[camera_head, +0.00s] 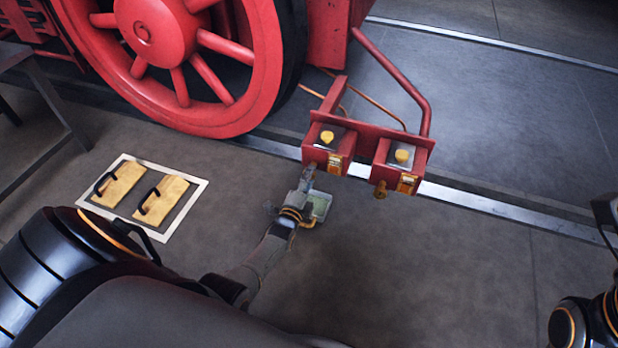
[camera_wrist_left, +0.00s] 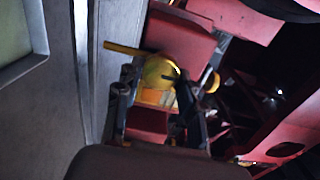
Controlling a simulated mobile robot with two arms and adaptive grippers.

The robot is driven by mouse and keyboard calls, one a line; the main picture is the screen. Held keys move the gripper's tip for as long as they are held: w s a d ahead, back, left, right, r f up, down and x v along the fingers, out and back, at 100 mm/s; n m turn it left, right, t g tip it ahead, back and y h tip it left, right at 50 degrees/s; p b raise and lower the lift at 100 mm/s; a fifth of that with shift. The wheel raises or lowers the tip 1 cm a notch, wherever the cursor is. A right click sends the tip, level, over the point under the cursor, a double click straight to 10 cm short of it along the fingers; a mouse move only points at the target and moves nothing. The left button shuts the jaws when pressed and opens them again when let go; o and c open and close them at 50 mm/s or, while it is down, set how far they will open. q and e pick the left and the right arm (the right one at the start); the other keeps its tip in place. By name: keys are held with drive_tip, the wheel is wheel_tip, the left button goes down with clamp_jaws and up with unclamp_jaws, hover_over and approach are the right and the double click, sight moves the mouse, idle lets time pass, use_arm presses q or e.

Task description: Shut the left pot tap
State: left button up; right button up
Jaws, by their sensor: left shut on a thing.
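The left pot (camera_head: 325,140) is a red box with a yellow knob on top, mounted on a red bracket beside the wheel. My left gripper (camera_head: 307,177) reaches up to its lower left front, where the left pot tap is mostly hidden by the fingers. In the left wrist view, the yellow, rounded tap (camera_wrist_left: 160,72) with a thin lever (camera_wrist_left: 122,47) pointing left lies between the two fingers of my left gripper (camera_wrist_left: 157,102), which is shut on it. The right pot (camera_head: 399,160) has its own brass tap (camera_head: 381,190), untouched.
A small tray (camera_head: 320,208) with greenish content is on the floor beneath the left pot, behind my left wrist. A white-edged mat (camera_head: 184,223) with two yellow handled blocks lies to the left. A large red wheel (camera_head: 190,60) stands behind. The floor at lower right is clear.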

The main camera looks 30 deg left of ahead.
use_arm(q)
drive_tip(key=shift+f, duration=0.1)
drive_tip(key=o, duration=1.1)
drive_tip(key=shift+o, duration=0.2)
drive_tip(key=shift+s, duration=0.1)
drive_tip(key=v, duration=1.1)
drive_tip(key=shift+s, duration=0.4)
